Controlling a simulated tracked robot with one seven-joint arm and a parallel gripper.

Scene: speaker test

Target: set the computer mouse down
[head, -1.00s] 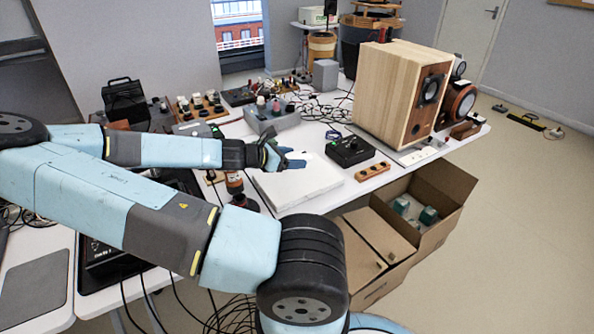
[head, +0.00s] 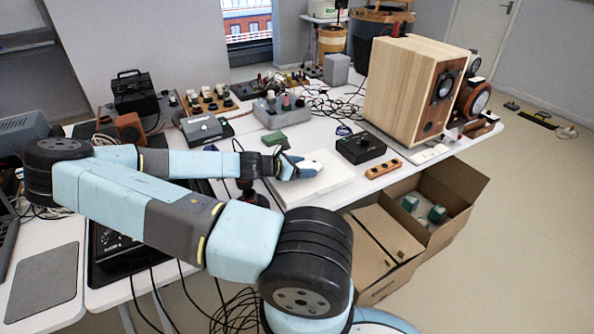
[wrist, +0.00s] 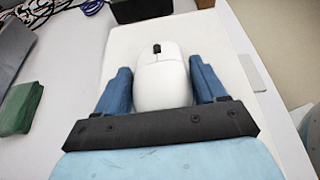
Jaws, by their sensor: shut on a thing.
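A white computer mouse (wrist: 160,75) with a dark scroll wheel sits between the two blue fingers of my gripper (wrist: 161,84) in the wrist view. My gripper (head: 297,166) is shut on it, and the mouse (head: 308,168) shows as a small white shape at the fingertips in the head view. The mouse is over a white flat slab (head: 330,182) on the table. I cannot tell whether the mouse touches the slab.
A green block (head: 275,139) lies just behind my gripper. A black box (head: 361,147) and a wooden strip (head: 383,168) lie to the right. A large wooden speaker (head: 405,90) stands farther back.

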